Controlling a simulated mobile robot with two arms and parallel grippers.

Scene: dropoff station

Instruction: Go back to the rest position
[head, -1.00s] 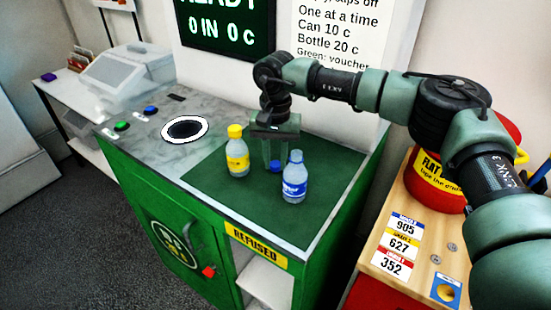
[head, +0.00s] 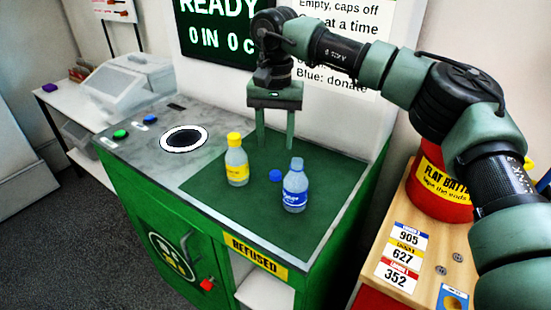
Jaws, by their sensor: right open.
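My right gripper (head: 275,145) points down above the green mat (head: 225,205) on the machine's counter. Its two fingers are apart with nothing between them. A bottle with a yellow cap and yellow label (head: 237,162) stands upright on the mat, left of the gripper. A bottle with a blue label (head: 294,187) and no cap on its neck stands upright at the mat's front right. A loose blue cap (head: 275,175) lies on the mat just left of that bottle. My left gripper is not in view.
A round opening with a white ring (head: 184,139) is in the counter, with green (head: 120,134) and blue (head: 150,119) buttons beside it. A screen (head: 224,30) reads "READY 0 IN 0 C". A red flat-battery bucket (head: 441,187) stands on the wooden table (head: 443,240) at right.

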